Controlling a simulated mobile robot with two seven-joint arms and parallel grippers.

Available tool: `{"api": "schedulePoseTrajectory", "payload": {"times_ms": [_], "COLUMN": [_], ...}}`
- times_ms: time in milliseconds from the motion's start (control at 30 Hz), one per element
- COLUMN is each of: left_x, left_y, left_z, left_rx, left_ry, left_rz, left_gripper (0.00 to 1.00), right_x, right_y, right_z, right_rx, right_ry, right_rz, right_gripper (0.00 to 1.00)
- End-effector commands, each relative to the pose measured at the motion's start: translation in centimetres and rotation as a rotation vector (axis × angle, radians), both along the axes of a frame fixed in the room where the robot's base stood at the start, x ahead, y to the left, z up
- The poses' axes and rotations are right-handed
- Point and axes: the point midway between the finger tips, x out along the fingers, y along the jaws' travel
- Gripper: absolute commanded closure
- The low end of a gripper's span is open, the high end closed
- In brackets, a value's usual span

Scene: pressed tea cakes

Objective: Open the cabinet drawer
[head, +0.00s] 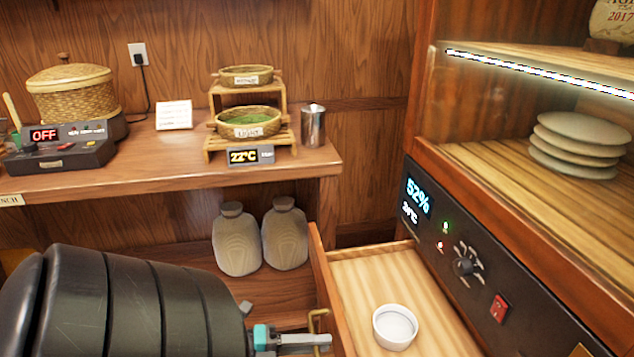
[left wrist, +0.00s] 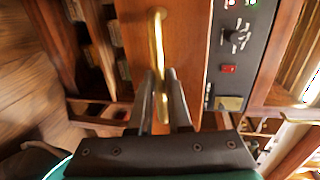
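The cabinet drawer (head: 360,278) is pulled out below the cabinet's control panel, and its wooden inside shows. A white bowl (head: 394,341) stands in it. The brass drawer handle (head: 314,319) is on the drawer's front face. My left gripper (head: 318,341) is at this handle. In the left wrist view the handle (left wrist: 156,40) runs upright between the two close-set fingers of the left gripper (left wrist: 161,73), which look shut on it. The exact contact is hard to see. My right gripper is not in view.
The cabinet's control panel (head: 470,265) is right of the drawer. Plates (head: 578,145) are stacked on the shelf above. Two stoneware jars (head: 236,240) stand under the wooden counter (head: 170,160), left of the drawer. The counter holds a basket (head: 72,92), a tiered stand and a metal cup (head: 313,127).

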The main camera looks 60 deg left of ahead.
Motion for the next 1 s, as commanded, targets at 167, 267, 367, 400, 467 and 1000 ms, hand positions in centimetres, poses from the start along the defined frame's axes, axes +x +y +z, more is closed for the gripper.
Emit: {"api": "schedulePoseTrajectory", "payload": {"times_ms": [167, 267, 367, 400, 467, 1000], "left_x": [0.1, 0.1, 0.1, 0.1, 0.0, -5.1], "left_y": [0.1, 0.0, 0.0, 0.0, 0.0, 2.2], "left_z": [0.1, 0.0, 0.0, 0.0, 0.0, 1.3], "left_rx": [0.001, 0.001, 0.001, 0.0, 0.0, 0.001], "left_ry": [-0.001, -0.001, 0.0, 0.0, 0.0, 0.006], "left_rz": [0.001, 0.001, 0.0, 0.0, 0.0, 0.003], "left_gripper": [0.64, 0.54, 0.54, 0.54, 0.54, 0.54], "right_x": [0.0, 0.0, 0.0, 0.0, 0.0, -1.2], "right_y": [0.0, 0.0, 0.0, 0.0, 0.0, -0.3], "right_z": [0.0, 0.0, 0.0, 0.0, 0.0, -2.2], "right_rx": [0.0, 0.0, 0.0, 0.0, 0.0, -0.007], "right_ry": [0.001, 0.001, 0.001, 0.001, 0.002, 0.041], "right_rz": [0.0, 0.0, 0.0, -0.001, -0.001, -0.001], "right_gripper": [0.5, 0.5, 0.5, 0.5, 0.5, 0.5]}}
